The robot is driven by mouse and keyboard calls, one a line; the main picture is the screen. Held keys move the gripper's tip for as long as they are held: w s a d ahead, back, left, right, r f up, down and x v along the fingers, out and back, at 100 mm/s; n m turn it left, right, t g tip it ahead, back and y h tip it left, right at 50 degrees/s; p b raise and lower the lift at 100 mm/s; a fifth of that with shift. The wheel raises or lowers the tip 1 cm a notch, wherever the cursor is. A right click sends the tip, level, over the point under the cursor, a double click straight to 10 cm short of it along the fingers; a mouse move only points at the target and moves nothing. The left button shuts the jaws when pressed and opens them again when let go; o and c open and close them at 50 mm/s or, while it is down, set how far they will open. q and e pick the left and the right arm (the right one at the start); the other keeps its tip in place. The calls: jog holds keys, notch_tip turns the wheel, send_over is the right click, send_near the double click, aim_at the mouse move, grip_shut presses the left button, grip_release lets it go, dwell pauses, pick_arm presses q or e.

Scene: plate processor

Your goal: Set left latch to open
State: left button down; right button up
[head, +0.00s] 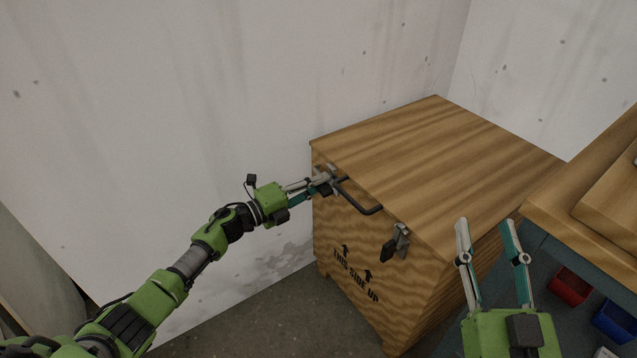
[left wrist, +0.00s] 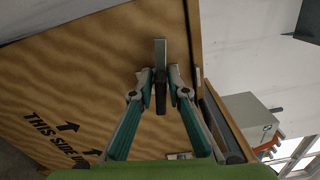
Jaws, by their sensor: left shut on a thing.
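A wooden crate (head: 375,265) marked "THIS SIDE UP" stands against the wall with its lid down. My left gripper (head: 325,184) is at the crate's upper front left, shut on the left latch. In the left wrist view, my left gripper (left wrist: 160,85) has its fingertips on either side of the left latch (left wrist: 160,52), a grey metal strip with a dark grip. In the head view the fingers hide most of this latch. The right latch (head: 397,240), grey with a black grip, is on the same front face. My right gripper (head: 490,240) is open and empty.
A bent black handle (head: 365,205) sits at the lid's front edge, between the latches. A wooden-topped bench (head: 600,245) with red (head: 569,287) and blue (head: 615,322) bins stands at the right, near my right gripper. The floor before the crate is clear.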

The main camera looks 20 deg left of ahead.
pick_arm(q)
jog(key=shift+s+d+f, duration=0.1)
jog(key=shift+f, duration=0.05)
jog(key=c, duration=2.1)
grip_release()
jog(key=shift+c, duration=0.2)
jog(key=v, duration=1.2)
